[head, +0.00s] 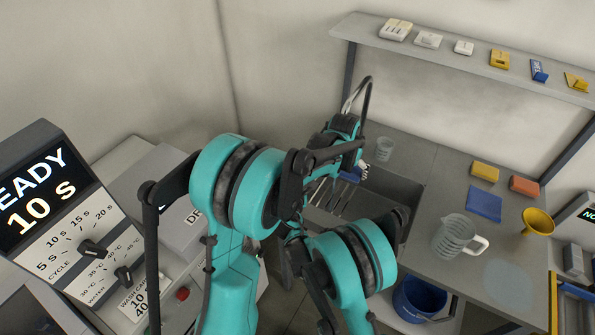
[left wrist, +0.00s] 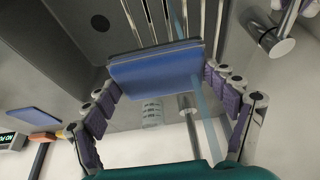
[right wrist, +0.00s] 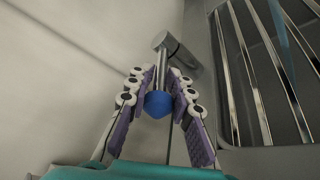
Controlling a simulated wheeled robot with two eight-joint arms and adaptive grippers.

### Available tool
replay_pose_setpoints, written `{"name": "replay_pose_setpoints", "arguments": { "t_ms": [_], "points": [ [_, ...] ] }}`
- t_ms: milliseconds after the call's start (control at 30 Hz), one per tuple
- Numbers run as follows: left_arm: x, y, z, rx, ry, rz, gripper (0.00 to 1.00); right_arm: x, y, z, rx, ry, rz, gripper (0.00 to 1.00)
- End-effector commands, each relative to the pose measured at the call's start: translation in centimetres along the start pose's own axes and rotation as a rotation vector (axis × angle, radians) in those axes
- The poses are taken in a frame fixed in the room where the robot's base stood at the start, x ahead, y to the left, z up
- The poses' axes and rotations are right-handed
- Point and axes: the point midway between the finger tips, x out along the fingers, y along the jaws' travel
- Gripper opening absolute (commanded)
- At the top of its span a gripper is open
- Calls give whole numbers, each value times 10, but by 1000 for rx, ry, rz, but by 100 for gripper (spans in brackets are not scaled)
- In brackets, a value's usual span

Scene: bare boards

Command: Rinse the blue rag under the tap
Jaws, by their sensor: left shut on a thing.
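The blue rag (left wrist: 157,72) hangs flat between the fingers of my left gripper (left wrist: 158,82), which is shut on it over the sink (head: 408,190). A translucent bluish water stream (left wrist: 207,112) shows at the rag's right side; I cannot tell how much of it hits the cloth. In the right wrist view, the tap's lever ends in a blue knob (right wrist: 158,104). My right gripper (right wrist: 157,80) has a finger on each side of this knob, with slight gaps, and looks open. The stream (right wrist: 281,32) shows there too. In the head view my arms hide most of both grippers.
Another blue cloth (head: 484,203) lies on the counter, near yellow (head: 485,172) and orange (head: 524,186) sponges. A clear measuring jug (head: 452,236) and a yellow funnel (head: 537,221) stand closer. A clear cup (head: 384,149) stands behind the sink. A shelf (head: 470,62) runs above.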

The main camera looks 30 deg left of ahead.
Motion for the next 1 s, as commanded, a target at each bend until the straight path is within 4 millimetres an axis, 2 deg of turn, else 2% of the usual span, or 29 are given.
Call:
{"name": "replay_pose_setpoints", "arguments": {
  "t_ms": [733,767,800,1000],
  "points": [
    [0,0,0,0,0,0,62,3,4,-6,24,-91,-57,0],
    [0,0,0,0,0,0,62,3,4,-6,24,-90,-56,28],
    [0,0,0,0,0,0,62,3,4,-6,24,-90,-56,32],
    [0,0,0,0,0,0,62,3,4,-6,23,-90,-56,32]
  ]
}}
